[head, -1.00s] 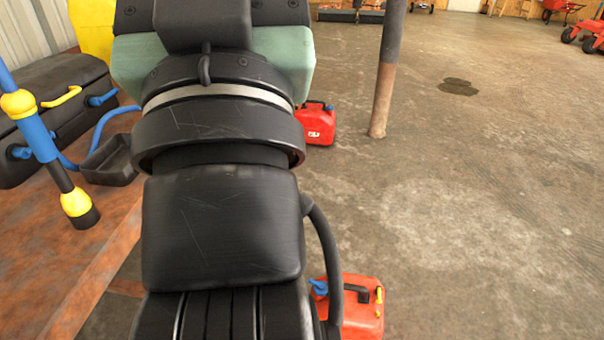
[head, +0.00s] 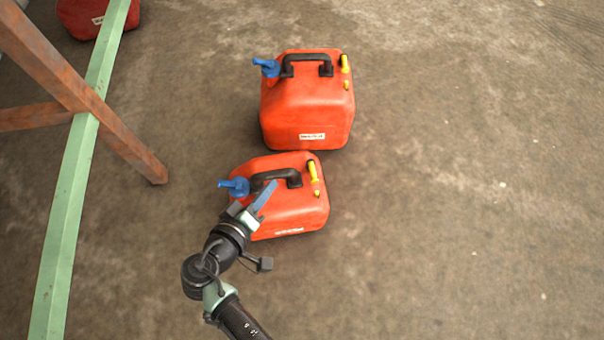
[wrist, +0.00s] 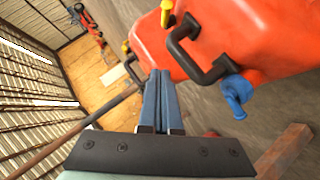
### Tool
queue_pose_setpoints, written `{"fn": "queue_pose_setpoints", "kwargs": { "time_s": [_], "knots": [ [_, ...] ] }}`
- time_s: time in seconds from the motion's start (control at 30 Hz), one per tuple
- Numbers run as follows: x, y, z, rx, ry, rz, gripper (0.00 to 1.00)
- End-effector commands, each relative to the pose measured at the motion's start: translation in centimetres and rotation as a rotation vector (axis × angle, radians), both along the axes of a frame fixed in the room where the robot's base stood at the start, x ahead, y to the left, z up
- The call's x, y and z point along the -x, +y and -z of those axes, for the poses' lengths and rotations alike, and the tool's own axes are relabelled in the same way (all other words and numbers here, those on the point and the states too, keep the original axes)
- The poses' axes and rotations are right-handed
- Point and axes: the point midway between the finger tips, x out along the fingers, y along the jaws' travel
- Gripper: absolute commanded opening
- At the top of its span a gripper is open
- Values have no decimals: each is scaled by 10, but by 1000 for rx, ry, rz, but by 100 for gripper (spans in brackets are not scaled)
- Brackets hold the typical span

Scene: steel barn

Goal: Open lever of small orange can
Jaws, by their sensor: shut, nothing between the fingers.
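The small orange can (head: 295,215) stands upright on the floor, the nearer of two similar cans. It has a blue spout piece (head: 232,187) at its left, a black handle (head: 285,176) on top and a yellow piece (head: 313,172) at its right. My gripper (head: 270,186) is shut and empty, over the can's left part by the handle, and hides some of it. Whether it touches the can is unclear. In the wrist view, the shut fingers (wrist: 160,76) point towards an orange can (wrist: 225,35), with its blue spout (wrist: 237,92) to their right.
The larger orange can (head: 305,110) stands just behind the small one. A rusty table leg (head: 130,145) and a green bar (head: 65,215) are at the left. Another red can (head: 90,15) is at the top left. The floor (head: 470,200) at the right is clear.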

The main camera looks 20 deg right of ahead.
Motion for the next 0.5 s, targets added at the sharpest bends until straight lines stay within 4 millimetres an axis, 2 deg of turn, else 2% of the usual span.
{"fn": "queue_pose_setpoints", "kwargs": {
  "time_s": [0.03, 0.13, 0.5],
  "knots": [
    [12, -6, 26, 43, 23, 2, 0],
    [25, -14, 42, 97, 45, 8, 0],
    [31, -18, 45, 124, 54, 12, 0]
  ]
}}
